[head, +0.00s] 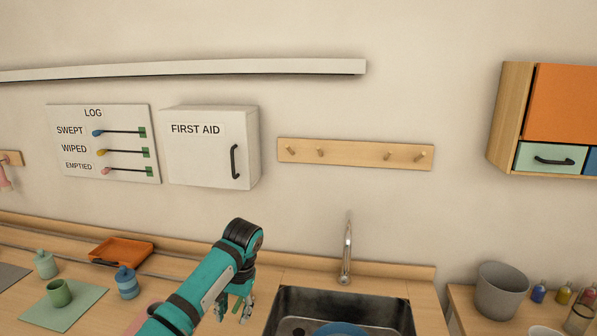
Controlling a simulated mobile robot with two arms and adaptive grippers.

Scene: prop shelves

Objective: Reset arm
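My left arm comes in from the bottom in the head view, teal with dark bands. My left gripper (243,306) hangs down from the dark wrist joint, beside the left edge of the sink. My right gripper is not in view.
The sink (281,314) holds a blue item, with a faucet (348,250) behind it. An orange tray (121,246), a blue jar (127,283) and a green cup (60,293) stand left. A grey bin (501,288) stands right. A first aid cabinet (205,158) hangs above.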

